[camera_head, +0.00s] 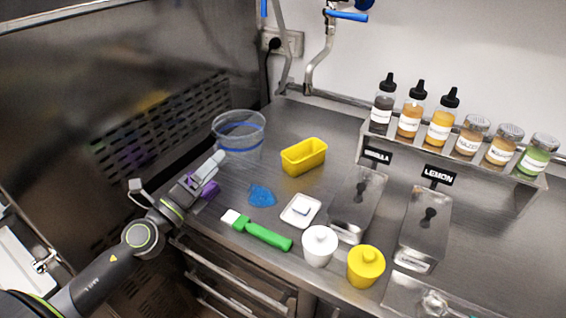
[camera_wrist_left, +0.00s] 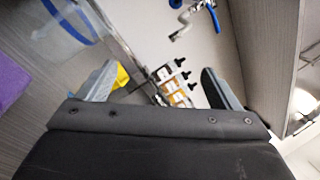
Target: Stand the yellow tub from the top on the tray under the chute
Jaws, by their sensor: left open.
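A yellow rectangular open tub (camera_head: 303,157) stands upright on the steel worktop, right of the clear bucket. In the left wrist view a yellow piece (camera_wrist_left: 121,77), probably this tub, shows beside one finger. My left gripper (camera_head: 207,170) is over the left part of the worktop, apart from the tub and to its left. Its fingers are spread with nothing held between them in the left wrist view (camera_wrist_left: 160,87). My right gripper is not in view. I cannot make out a chute or a tray under one.
Bottles (camera_head: 409,117) line the back shelf.

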